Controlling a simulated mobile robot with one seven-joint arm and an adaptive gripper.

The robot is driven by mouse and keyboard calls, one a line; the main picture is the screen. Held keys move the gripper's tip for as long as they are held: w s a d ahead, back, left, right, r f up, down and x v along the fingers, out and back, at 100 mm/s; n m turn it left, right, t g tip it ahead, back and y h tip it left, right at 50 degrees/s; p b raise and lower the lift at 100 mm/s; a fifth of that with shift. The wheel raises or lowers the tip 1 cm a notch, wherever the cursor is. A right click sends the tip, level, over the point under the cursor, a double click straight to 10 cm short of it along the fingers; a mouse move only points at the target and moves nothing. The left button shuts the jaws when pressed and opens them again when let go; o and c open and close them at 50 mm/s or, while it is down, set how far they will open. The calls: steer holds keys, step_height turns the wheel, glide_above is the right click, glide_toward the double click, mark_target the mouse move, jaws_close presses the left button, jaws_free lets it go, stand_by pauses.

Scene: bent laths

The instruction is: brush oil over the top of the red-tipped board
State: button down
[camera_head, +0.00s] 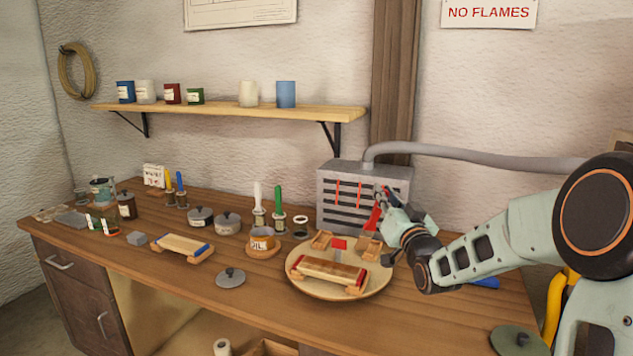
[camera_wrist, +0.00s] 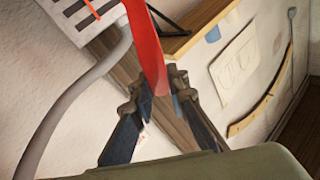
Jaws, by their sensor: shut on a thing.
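The red-tipped board (camera_head: 330,270) lies across a wooden cradle on a round wooden plate (camera_head: 374,284) at the front middle of the bench. Its top is bare of any tool. My gripper (camera_head: 383,196) is raised above the back right of the plate, shut on a red handle (camera_head: 374,216), which looks like a brush's. In the wrist view the red handle (camera_wrist: 147,50) sits between the fingertips (camera_wrist: 159,88); its bristles cannot be made out. The open oil pot (camera_head: 262,238) stands on a saucer left of the plate.
A blue-tipped board (camera_head: 182,246) lies to the left. Jars with green (camera_head: 278,202) and white brushes stand behind the oil pot. A grey slotted heater (camera_head: 345,205) stands close behind my gripper. A loose lid (camera_head: 230,278) lies in front. Small wooden blocks (camera_head: 368,246) are on the plate.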

steer(key=shift+r, duration=0.6)
stand_by(0.8)
